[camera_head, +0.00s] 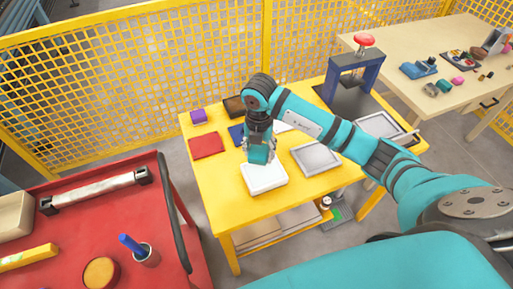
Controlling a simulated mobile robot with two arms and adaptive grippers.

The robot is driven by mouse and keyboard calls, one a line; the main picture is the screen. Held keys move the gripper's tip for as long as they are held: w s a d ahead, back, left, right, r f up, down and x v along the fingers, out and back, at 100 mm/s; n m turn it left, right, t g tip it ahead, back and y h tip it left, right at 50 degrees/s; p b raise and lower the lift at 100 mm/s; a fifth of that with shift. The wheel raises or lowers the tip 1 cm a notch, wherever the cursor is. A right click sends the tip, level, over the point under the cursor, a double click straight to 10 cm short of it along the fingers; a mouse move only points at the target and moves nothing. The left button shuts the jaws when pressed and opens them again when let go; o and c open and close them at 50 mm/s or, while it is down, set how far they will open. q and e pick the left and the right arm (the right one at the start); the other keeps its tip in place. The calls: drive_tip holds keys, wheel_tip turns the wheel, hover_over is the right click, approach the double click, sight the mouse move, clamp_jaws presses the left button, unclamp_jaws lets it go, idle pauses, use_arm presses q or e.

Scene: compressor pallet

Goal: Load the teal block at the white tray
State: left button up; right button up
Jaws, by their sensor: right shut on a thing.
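The white tray (264,184) lies near the front edge of the yellow table, left of a grey tray. The teal block (259,155) is at the tip of my right gripper (261,147), over the back part of the white tray. My right gripper points down and is shut on the block. The block's lower edge is close to the tray; I cannot tell whether it touches. The gripper hides part of the block. My left gripper is not in view.
A grey tray (316,157) is right of the white tray. A blue press with a red knob (364,39) stands at the back right. A red cart (75,225) is at the front left.

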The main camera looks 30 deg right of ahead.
sight(265, 146)
drive_tip(key=m, duration=0.2)
drive_tip(key=d+m+p, duration=0.1)
drive_tip(key=m, duration=0.1)
drive_tip(key=f+m, duration=0.1)
drive_tip(key=m, duration=0.1)
drive_tip(key=shift+w+d+f+m, duration=0.1)
drive_tip(key=shift+w+d+m, duration=0.1)
drive_tip(key=shift+m, duration=0.2)
drive_tip(key=m, duration=0.3)
drive_tip(key=f+m+p, duration=0.1)
drive_tip(key=shift+d+f, duration=0.1)
drive_tip(key=shift+d, duration=0.25)
drive_tip(key=shift+f+m, duration=0.3)
wheel_tip(265, 146, down, 6)
drive_tip(key=b, duration=0.5)
drive_tip(key=shift+r, duration=0.2)
drive_tip(key=shift+f+b, duration=0.45)
drive_tip(key=shift+b, duration=0.05)
idle(0.5)
